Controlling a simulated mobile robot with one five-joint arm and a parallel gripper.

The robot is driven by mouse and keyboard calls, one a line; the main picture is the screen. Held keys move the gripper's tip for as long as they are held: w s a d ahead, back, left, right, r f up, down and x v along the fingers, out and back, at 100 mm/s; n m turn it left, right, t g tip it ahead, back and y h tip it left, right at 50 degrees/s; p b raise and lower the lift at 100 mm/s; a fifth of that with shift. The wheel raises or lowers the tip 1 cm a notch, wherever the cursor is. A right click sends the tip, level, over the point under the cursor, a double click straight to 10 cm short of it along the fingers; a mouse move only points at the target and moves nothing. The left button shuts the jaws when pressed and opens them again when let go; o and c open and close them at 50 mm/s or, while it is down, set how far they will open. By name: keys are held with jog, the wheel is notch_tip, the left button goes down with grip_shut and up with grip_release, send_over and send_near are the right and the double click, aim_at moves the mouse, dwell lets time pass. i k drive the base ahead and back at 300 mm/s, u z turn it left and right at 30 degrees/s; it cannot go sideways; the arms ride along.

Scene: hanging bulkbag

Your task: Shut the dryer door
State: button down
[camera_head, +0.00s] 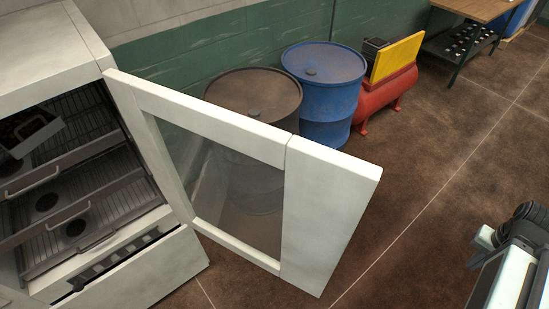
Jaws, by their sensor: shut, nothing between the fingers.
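The dryer door (333,203) is a white frame around a see-through window (235,195). It stands wide open, swung out to the right from the dryer cabinet (50,50) at the left. Its hinge side meets the cabinet's right front edge, and its broad free edge is toward the picture's middle. Inside the open cabinet are wire racks and pull-out shelves with handles (75,215). Part of my arm shows at the lower right, well apart from the door. I cannot make out my gripper's fingers there.
A brown drum (254,88) and a blue drum (325,80) stand behind the door by the green wall. A red compressor (386,98) with a yellow panel is beside them. A workbench (470,12) stands at the back right. The brown floor right of the door is clear.

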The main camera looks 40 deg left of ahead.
aim_at(328, 191)
jog(key=i, duration=2.4)
jog(key=u, duration=4.2)
jog(key=k, duration=0.75)
jog(key=u, duration=0.4)
